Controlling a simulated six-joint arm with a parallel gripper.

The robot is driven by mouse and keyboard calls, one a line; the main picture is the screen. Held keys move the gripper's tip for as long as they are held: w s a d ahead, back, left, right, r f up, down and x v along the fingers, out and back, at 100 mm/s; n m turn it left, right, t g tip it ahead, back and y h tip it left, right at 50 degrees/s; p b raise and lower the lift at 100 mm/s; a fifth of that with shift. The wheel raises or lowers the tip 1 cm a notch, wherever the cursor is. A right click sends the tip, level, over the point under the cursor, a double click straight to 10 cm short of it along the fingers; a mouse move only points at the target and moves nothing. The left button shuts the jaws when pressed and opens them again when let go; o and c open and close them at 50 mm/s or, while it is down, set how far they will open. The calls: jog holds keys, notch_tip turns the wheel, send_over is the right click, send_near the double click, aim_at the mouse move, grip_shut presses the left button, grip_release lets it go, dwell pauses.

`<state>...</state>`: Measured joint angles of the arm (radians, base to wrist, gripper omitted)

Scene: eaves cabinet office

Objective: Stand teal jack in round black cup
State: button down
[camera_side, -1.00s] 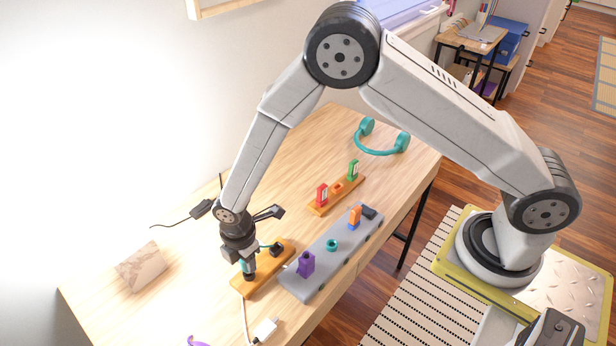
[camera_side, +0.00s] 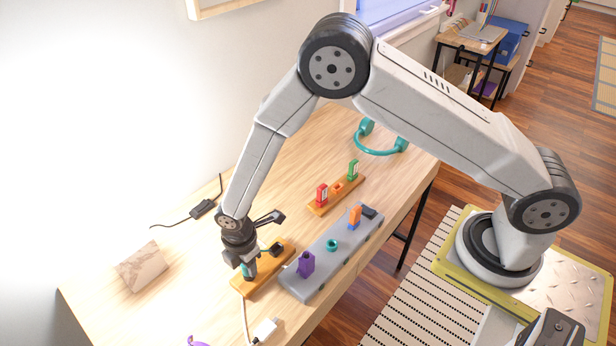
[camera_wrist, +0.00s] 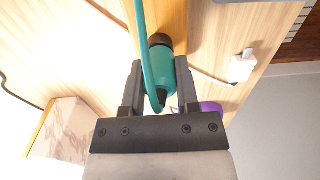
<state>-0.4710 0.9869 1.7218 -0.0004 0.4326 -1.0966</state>
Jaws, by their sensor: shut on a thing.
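The teal jack (camera_wrist: 160,72) is held between the two fingers of my gripper (camera_wrist: 158,88) in the wrist view. Its far end meets a dark round piece (camera_wrist: 160,40), which looks like the round black cup; I cannot tell how deep the jack sits in it. In the side view my gripper (camera_side: 248,268) is low over the near-left end of the orange wooden strip (camera_side: 268,277), with the jack (camera_side: 250,267) roughly upright and partly hidden.
A black square socket (camera_side: 277,249) sits on the same strip. A grey strip (camera_side: 318,270) beside it carries a purple block (camera_side: 305,264), a teal ring (camera_side: 332,245) and an orange-blue piece (camera_side: 354,218). A white adapter (camera_side: 264,330) lies in front; a stone wedge (camera_side: 141,266) stands left.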

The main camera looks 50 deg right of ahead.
jog(key=shift+c, duration=1.4)
grip_release()
jog(key=shift+r, duration=0.15)
jog(key=shift+r, duration=3.7)
